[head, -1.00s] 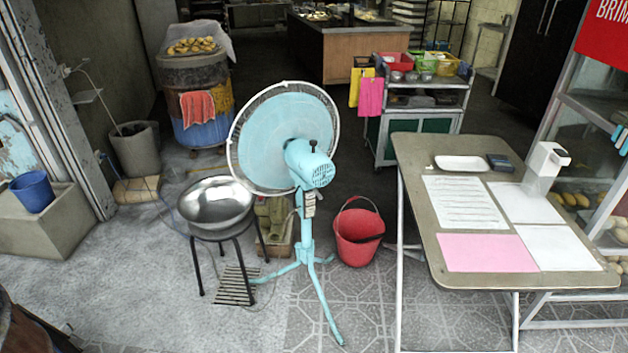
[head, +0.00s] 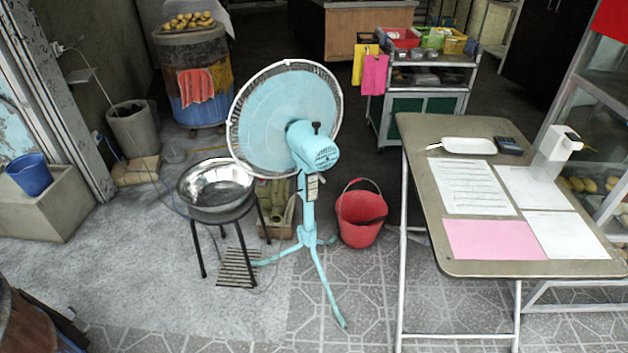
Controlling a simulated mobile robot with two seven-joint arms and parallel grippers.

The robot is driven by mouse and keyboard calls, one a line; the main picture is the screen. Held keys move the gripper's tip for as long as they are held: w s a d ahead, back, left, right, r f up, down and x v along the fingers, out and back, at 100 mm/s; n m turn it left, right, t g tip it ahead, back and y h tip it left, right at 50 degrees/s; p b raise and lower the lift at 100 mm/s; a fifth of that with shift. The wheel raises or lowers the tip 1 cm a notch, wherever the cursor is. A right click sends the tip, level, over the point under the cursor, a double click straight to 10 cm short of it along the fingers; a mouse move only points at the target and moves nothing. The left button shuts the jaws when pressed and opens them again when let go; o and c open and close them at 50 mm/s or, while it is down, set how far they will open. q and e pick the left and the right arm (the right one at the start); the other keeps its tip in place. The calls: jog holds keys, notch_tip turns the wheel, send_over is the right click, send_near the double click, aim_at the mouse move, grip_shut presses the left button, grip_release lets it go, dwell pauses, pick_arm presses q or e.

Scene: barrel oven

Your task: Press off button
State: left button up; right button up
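A light blue standing fan (head: 288,118) is in the middle of the head view, on a tripod base on the floor. Its round head faces away to the back left, and its motor housing is toward me. A small grey control box (head: 312,187) sits on the pole just under the motor. Individual buttons on it are too small to tell apart. Neither of my grippers shows in the view.
A metal bowl (head: 215,186) rests on a black stool left of the fan. A red bucket (head: 361,217) stands right of it. A folding table (head: 425,165) with papers is at the right. The tiled floor in front of the fan is clear.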

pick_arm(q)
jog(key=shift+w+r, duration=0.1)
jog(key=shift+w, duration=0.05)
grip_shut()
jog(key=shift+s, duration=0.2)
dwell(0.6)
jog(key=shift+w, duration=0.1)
